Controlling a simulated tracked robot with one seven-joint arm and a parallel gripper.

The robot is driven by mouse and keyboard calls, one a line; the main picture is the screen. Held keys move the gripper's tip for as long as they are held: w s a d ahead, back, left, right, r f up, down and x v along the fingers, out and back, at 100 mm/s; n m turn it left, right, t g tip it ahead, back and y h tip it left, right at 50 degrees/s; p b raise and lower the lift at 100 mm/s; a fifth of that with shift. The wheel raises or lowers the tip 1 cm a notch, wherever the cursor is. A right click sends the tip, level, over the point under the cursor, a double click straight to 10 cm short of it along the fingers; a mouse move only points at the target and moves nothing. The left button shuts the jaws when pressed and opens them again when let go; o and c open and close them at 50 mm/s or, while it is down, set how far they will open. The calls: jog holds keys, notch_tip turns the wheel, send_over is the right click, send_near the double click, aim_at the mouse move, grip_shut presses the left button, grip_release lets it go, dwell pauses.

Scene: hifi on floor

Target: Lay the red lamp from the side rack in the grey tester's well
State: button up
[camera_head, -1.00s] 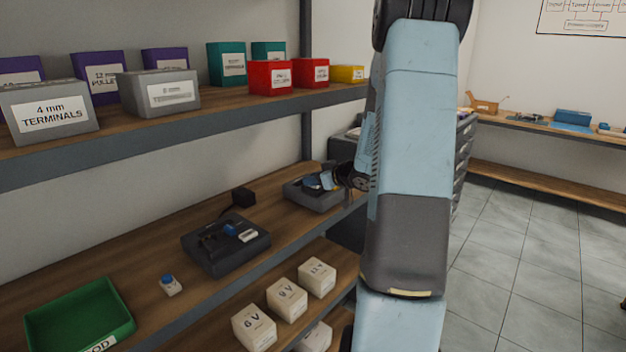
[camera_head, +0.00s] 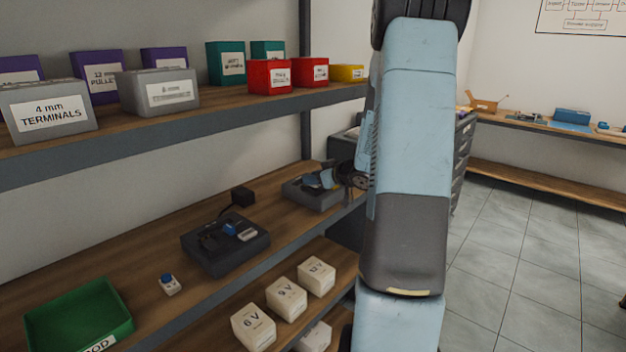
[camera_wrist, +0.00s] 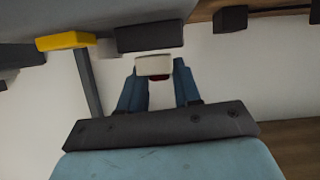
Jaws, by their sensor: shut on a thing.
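My gripper (camera_wrist: 156,82) is shut on a small block with a pale top and a red part beneath, which I take for the red lamp (camera_wrist: 153,66). In the head view my gripper (camera_head: 330,180) is at the grey rack (camera_head: 300,192) at the far end of the middle shelf. The held lamp cannot be made out there, and my arm hides part of that area. The dark grey tester (camera_head: 212,262) stands nearer on the same shelf, with a blue part and a pale label on top. Its well is not clear from here.
A black adapter (camera_head: 243,196) sits behind the tester. A small blue-topped button box (camera_head: 169,285) and a green tray (camera_head: 75,318) stand nearer. White voltage boxes (camera_head: 287,299) are on the shelf below. Bins, including a red one (camera_head: 270,77), line the shelf above.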

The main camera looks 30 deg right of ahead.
jog(key=shift+f, duration=0.4)
dwell(1.1)
jog(key=o, duration=1.1)
jog(key=shift+r, duration=0.1)
jog(key=shift+w+r, duration=0.1)
jog(key=shift+r, duration=3.3)
